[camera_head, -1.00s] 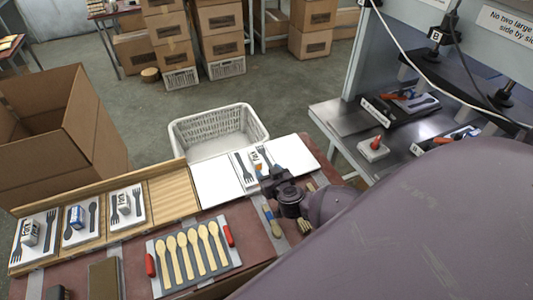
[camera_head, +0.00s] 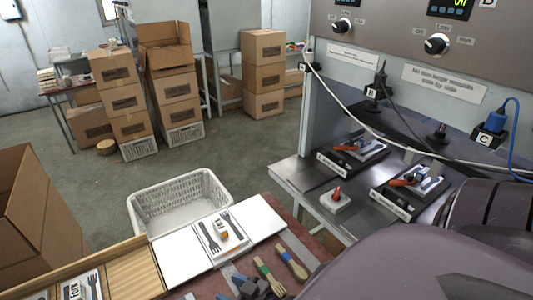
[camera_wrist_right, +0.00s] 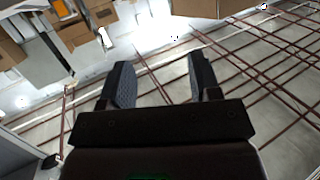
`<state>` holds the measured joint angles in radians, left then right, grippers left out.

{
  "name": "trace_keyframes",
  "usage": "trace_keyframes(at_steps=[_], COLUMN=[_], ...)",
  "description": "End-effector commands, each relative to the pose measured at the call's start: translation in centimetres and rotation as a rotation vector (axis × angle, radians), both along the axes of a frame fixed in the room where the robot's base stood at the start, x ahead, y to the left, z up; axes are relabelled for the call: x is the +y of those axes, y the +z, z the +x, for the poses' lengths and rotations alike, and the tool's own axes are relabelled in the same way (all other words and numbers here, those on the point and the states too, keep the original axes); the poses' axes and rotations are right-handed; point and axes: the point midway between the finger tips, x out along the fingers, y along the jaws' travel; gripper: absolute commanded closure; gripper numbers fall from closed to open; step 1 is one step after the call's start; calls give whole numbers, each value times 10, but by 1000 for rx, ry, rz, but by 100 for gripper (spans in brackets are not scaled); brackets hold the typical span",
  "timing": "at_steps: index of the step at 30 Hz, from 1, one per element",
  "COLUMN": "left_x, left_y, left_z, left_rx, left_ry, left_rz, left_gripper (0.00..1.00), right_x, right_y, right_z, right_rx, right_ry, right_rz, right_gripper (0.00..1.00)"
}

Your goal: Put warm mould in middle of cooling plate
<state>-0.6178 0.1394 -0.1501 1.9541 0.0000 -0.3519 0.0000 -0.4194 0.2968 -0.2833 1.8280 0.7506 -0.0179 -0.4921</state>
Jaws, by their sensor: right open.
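On the steel bench at the right in the head view are two labelled dark blocks that look like moulds, a rear one (camera_head: 345,160) and a front one (camera_head: 395,200), each with an orange-handled piece on top. A small white block (camera_head: 335,203) with an orange handle lies left of them. I cannot tell which is the warm mould, nor for certain which surface is the cooling plate. My right gripper (camera_wrist_right: 158,88) is open in the wrist view, with nothing between its fingers; its fingers are not clear in the head view. My left gripper is not in view.
Brushes (camera_head: 291,263) lie nearby. A white cable hangs across the press (camera_head: 372,50). My purple arm covers the lower right.

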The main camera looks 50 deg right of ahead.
Motion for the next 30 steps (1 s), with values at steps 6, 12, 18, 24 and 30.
trace_keyframes(at_steps=[6,12,18,24,30], left_x=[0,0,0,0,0], left_y=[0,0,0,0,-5], left_z=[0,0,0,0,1], left_rx=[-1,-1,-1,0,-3], left_ry=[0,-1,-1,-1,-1], left_rz=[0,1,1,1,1], left_gripper=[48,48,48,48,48], right_x=[-11,-32,-42,-43,-43], right_y=[-18,-30,-33,-34,-37], right_z=[-40,-68,-79,-80,-77], right_rx=[155,276,324,325,318], right_ry=[-47,-134,-179,-181,-179], right_rz=[-91,-170,-203,-205,-205], right_gripper=[43,43,43,43,43])
